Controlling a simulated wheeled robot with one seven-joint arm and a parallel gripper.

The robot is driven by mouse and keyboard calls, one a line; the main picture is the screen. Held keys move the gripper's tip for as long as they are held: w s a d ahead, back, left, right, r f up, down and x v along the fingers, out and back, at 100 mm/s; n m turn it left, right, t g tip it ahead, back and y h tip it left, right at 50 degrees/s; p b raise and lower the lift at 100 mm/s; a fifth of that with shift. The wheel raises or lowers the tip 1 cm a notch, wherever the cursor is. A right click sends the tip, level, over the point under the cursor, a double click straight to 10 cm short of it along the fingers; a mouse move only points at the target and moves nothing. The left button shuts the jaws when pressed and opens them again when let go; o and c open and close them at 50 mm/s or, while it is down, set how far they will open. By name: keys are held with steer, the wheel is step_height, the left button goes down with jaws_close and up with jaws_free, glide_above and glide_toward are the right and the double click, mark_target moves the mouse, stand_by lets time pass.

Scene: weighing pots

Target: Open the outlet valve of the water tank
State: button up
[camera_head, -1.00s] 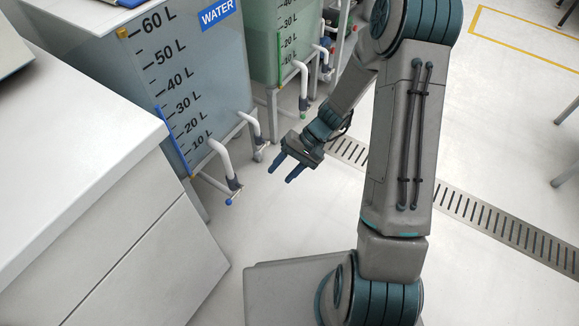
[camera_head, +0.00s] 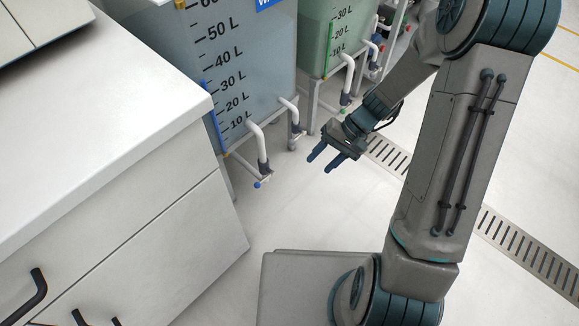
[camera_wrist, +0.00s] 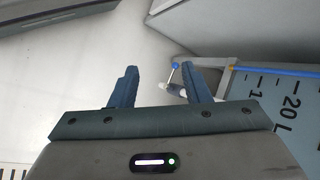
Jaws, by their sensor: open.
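The water tank (camera_head: 240,62) is a bluish translucent box with litre marks and a partly cut-off blue label in the head view. A white outlet pipe (camera_head: 259,143) bends down from its front to a grey valve body, with a blue-tipped valve handle (camera_head: 257,185) at the bottom. My gripper (camera_head: 322,162) is open and empty, to the right of this valve and apart from it. In the wrist view the blue-tipped handle (camera_wrist: 175,66) shows between my fingers (camera_wrist: 160,80), nearer the right one, and beyond them. The right finger partly hides the valve.
A white counter with drawers (camera_head: 130,200) stands left of the tank. A second white pipe (camera_head: 289,104) is on the same tank, behind the first. A greenish tank (camera_head: 340,50) stands further back. A floor drain grate (camera_head: 530,253) runs at right; the floor below my gripper is clear.

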steer(key=w+a+f+m+t+y, duration=0.15)
steer(key=a+f+m+y, duration=0.35)
steer(key=f, duration=0.6)
steer(key=m+t+y+b, duration=0.2)
steer(key=m+t, duration=0.4)
steer(key=m, duration=0.1)
glide_toward(256, 185)
steer(key=b+x, duration=0.1)
steer(key=x, duration=0.2)
steer(key=b+x, duration=0.2)
steer(key=x, duration=0.2)
steer(key=f+b+x, duration=0.1)
steer(key=b+x, duration=0.1)
steer(key=x, duration=0.1)
steer(key=shift+w+f, duration=0.2)
steer(key=shift+w, duration=0.15)
steer(key=shift+w+a, duration=0.25)
steer(key=shift+a, duration=0.45)
jaws_close()
